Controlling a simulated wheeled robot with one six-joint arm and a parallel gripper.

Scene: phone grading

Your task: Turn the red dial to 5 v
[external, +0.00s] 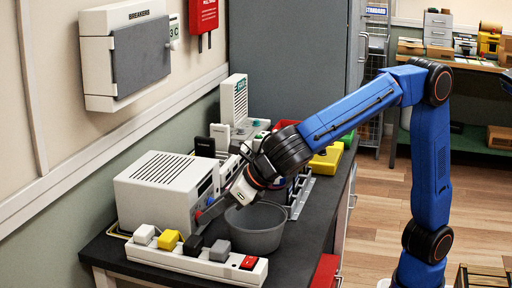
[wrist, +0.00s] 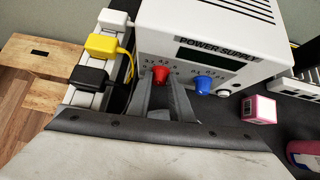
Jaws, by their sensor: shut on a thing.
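The white power supply (external: 150,190) stands on the dark bench in the external view. Its front, lettered POWER SUPPLY, shows in the wrist view (wrist: 225,28), with a dark display above two dials. The red dial (wrist: 161,73) is on the left, with printed scale marks around it. The blue dial (wrist: 203,84) is to its right. My gripper (wrist: 162,88) is shut on the red dial, its grey fingers reaching up to it from below. In the external view my gripper (external: 207,213) reaches the front of the supply. Which mark the red dial points to is too small to tell.
A power strip (external: 205,266) with white, yellow, black and grey plugs lies before the supply. A grey bowl (external: 255,236) stands close beneath my wrist. A pink box (wrist: 259,109) sits right of the dials. A breaker box (external: 128,55) hangs on the wall.

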